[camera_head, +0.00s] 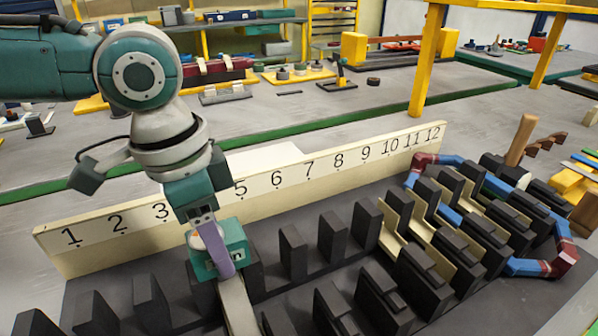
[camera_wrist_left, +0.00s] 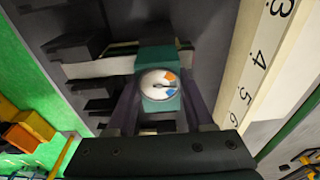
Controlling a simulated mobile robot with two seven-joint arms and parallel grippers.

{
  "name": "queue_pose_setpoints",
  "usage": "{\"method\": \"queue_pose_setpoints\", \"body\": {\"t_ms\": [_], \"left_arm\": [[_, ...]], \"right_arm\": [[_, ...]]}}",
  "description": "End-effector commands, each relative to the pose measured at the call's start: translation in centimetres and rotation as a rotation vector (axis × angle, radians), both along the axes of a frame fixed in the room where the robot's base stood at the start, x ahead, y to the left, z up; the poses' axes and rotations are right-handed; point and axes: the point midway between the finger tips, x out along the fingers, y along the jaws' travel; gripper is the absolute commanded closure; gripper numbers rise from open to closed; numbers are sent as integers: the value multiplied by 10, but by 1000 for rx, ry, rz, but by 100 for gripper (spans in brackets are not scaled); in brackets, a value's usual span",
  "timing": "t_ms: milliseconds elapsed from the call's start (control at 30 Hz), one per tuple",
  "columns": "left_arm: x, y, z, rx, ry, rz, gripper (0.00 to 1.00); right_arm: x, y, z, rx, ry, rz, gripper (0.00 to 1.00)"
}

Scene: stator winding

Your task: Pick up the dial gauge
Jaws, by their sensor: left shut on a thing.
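The dial gauge is a teal block (camera_head: 236,243) with a round white face, partly hidden by a purple finger in the head view. In the left wrist view the dial gauge (camera_wrist_left: 158,84) shows its face with orange and blue marks and a dark needle. My left gripper (camera_head: 215,250) is shut on the gauge, with its purple fingers on either side of it, among the dark stator teeth (camera_head: 292,252) near number 4. A pale strip (camera_head: 238,308) shows below the gauge; I cannot tell whether it is joined to it. My right gripper is not in view.
A cream board (camera_head: 288,187) numbered 1 to 12 stands behind the rows of teeth. A blue and red coil (camera_head: 540,267) and cream liners (camera_head: 433,255) sit in the slots at right. A yellow post (camera_head: 425,62) stands at the back.

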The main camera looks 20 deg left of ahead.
Motion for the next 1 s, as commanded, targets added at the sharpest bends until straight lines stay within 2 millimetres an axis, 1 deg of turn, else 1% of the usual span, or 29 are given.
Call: {"method": "queue_pose_setpoints", "body": {"t_ms": [367, 467, 533, 667, 767, 900, 1000], "left_arm": [[1, 0, 3, -1, -2, 0, 100], [1, 0, 10, -1, -3, 1, 100], [1, 0, 18, -2, -2, 0, 100], [2, 0, 45, -2, -7, -1, 100], [2, 0, 74, -2, -9, -1, 100], [2, 0, 118, -2, -9, -1, 100], [2, 0, 146, -1, -7, -1, 100]], "right_arm": [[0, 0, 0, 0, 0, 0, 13], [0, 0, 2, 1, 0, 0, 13], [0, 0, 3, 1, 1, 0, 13], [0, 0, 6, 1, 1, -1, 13], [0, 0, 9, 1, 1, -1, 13], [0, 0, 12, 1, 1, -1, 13], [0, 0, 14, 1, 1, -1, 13]]}}
